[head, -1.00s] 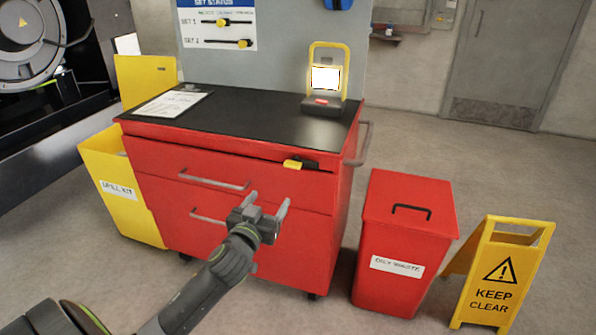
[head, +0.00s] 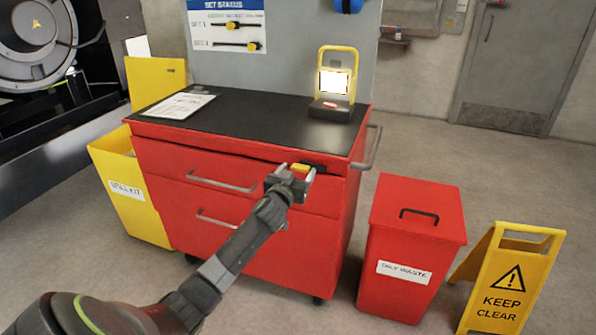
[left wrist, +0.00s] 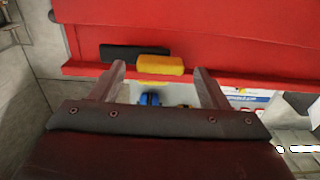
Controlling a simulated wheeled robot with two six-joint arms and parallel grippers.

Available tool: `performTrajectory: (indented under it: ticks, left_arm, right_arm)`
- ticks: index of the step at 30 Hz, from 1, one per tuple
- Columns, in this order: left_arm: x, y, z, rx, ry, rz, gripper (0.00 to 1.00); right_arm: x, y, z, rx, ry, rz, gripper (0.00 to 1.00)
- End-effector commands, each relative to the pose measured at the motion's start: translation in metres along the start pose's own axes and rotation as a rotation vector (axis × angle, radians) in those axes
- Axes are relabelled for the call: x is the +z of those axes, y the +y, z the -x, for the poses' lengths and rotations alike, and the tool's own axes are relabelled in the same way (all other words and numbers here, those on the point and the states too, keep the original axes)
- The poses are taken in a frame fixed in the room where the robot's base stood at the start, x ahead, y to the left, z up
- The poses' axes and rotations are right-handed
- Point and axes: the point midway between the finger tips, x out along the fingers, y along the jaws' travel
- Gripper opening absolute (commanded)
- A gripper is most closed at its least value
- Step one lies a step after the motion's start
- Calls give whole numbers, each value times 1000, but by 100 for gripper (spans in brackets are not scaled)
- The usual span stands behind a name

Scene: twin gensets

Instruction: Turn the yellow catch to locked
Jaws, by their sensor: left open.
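The yellow catch (head: 300,168) sits at the top front edge of the red tool cabinet (head: 160,153), right of the middle. A black part (head: 318,168) adjoins it on the right. My left gripper (head: 297,173) is at the catch, open, partly covering it in the head view. In the left wrist view the catch (left wrist: 160,65) lies between the spread fingers (left wrist: 160,78), near their tips. The black part (left wrist: 128,53) is left of it there. I cannot tell whether either finger touches the catch. My right gripper is not in view.
A lamp with a yellow frame (head: 336,75) and a paper sheet (head: 178,106) are on the cabinet's black top. A red waste bin (head: 410,250) and a yellow warning sign (head: 506,283) stand right. A yellow spill-kit bin (head: 130,195) stands left.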

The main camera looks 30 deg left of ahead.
Motion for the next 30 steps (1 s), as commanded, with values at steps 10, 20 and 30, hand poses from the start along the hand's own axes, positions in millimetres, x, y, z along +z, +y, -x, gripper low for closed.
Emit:
performTrajectory:
  ticks: [10, 20, 30]
  left_arm:
    - [0, 0, -14, 0, 0, 0, 69]
    - [0, 0, -14, 0, 0, 0, 49]
    - [0, 0, -14, 0, 0, 0, 6]
  right_arm:
    - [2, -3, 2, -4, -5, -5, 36]
    - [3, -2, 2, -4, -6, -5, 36]
    - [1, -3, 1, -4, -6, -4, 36]
